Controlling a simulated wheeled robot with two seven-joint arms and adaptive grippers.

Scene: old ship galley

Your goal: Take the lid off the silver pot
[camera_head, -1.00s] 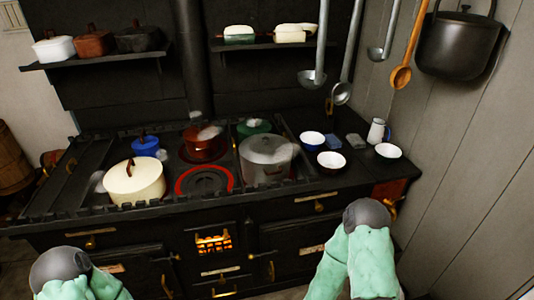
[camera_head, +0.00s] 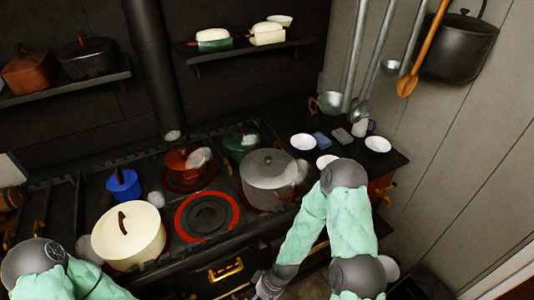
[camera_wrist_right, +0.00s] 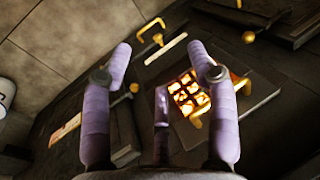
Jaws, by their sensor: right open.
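The silver pot (camera_head: 272,192) stands on the right part of the black stove. Its grey lid (camera_head: 266,165) sits on top, with steam drifting over its right side. My right gripper (camera_head: 256,287) is low in front of the stove, below and apart from the pot. In the right wrist view the right gripper (camera_wrist_right: 165,65) has its purple fingers spread, with nothing held between them. It faces the stove front and the glowing grate (camera_wrist_right: 188,92). The pot is not in the wrist view. My left arm shows at the lower left, but its gripper is out of view.
A cream pot (camera_head: 130,245), blue pot (camera_head: 123,186), red pot (camera_head: 183,160) and green pot (camera_head: 238,142) stand on the stove. A red-ringed hotplate (camera_head: 207,215) is bare. White bowls (camera_head: 376,144) stand at right; ladles (camera_head: 357,108) hang above.

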